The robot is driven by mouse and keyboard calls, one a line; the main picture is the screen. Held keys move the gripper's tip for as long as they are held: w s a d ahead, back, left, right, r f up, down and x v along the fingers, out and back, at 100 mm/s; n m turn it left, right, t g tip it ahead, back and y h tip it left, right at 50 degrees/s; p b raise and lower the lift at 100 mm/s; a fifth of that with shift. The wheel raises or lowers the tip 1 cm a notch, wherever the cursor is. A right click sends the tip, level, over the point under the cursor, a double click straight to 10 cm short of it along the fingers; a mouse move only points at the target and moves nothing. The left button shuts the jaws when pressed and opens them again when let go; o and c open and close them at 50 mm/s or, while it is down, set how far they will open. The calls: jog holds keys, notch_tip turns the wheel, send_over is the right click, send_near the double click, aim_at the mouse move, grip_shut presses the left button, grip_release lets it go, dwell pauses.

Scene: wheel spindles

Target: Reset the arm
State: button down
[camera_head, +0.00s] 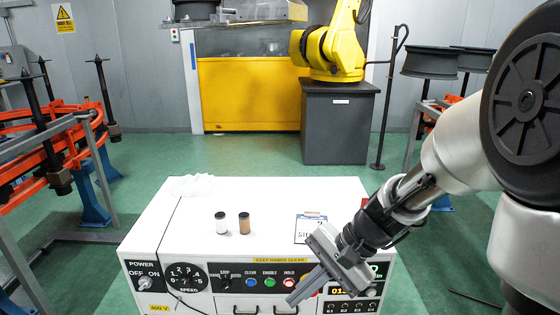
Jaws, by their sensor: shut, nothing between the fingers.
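My gripper (303,288) is at the lower right of the picture, in front of the white control cabinet (180,222). Its fingers are shut and empty, pointing down and left. My arm reaches in from the right edge. The gripper covers part of the cabinet's front panel, near the right end of the button row.
Two small jars, a white one (221,223) and a brown one (244,223), stand on the cabinet top. A crumpled white item (192,186) lies at its back left, and a sign (309,229) at right. A yellow robot arm (335,48) on a dark pedestal (340,122) stands behind.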

jog(key=s+d+r+n+t+h, duration=0.7)
jog(key=s+d+r, duration=0.3)
jog(key=r, duration=0.3)
notch_tip(320, 180, up, 19)
jog(key=n+g+p, duration=0.1)
jog(key=p, duration=1.8)
jog(key=shift+d+f, duration=0.1)
jog(key=shift+f, duration=0.05)
